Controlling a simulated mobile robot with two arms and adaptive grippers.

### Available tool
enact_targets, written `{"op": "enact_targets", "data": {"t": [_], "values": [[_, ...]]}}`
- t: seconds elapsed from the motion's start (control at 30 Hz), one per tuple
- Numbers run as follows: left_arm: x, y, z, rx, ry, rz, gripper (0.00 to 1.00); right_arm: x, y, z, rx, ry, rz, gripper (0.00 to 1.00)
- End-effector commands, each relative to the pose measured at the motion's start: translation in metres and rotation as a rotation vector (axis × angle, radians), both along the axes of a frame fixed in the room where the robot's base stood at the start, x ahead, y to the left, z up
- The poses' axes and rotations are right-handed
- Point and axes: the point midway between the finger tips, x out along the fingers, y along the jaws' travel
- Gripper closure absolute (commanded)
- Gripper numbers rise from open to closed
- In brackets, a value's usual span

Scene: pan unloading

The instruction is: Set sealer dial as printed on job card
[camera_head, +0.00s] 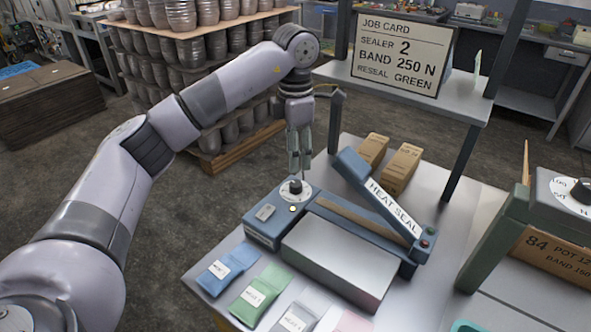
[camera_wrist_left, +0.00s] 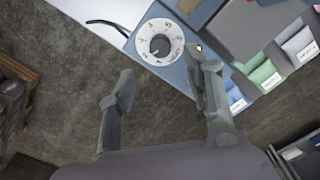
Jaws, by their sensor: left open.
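The job card (camera_head: 403,55) stands on the shelf and reads sealer 2, band 250 N, reseal green. The blue heat sealer (camera_head: 270,226) sits on the bench, its arm marked HEAT SEAL raised at a slant. Its round white dial (camera_head: 297,191) with a black knob is at its left back corner. In the left wrist view the dial (camera_wrist_left: 146,31) shows numbers around the black knob (camera_wrist_left: 160,46); I cannot tell which number it points at. My left gripper (camera_head: 300,165) points down over the dial, open and empty. Its spread fingers (camera_wrist_left: 166,75) show apart from the knob.
Blue (camera_head: 226,266), green (camera_head: 259,294) and grey (camera_head: 295,318) pouches lie in front of the sealer. Brown boxes (camera_head: 403,166) stand behind it. A machine with another dial (camera_head: 571,190) is at the right. Stacked pots (camera_head: 215,46) stand behind my left arm.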

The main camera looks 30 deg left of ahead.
Motion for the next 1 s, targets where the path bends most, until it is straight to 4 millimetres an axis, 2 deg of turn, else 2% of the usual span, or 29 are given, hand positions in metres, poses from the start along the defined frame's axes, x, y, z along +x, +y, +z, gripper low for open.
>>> {"op": "enact_targets", "data": {"t": [0.1, 0.23, 0.83, 0.93, 1.0], "values": [[0.0, 0.0, 0.022, 0.0, -0.001, 0.0, 0.54, 0.0, 0.0, 0.0, 0.0, 0.0, 0.0, 0.6], [0.0, 0.0, 0.034, 0.001, 0.001, 0.0, 0.54, 0.0, 0.0, 0.0, 0.001, 0.0, 0.0, 0.6], [0.0, 0.0, 0.04, 0.0, 0.001, 0.0, 0.54, 0.0, 0.001, 0.001, 0.001, 0.0, 0.0, 0.6], [0.0, 0.0, 0.048, 0.0, 0.001, 0.0, 0.54, 0.0, 0.001, 0.009, 0.001, 0.0, 0.0, 0.6], [0.0, 0.0, 0.061, -0.001, 0.001, 0.0, 0.54, 0.0, 0.001, 0.022, 0.001, 0.0, 0.0, 0.6]]}}
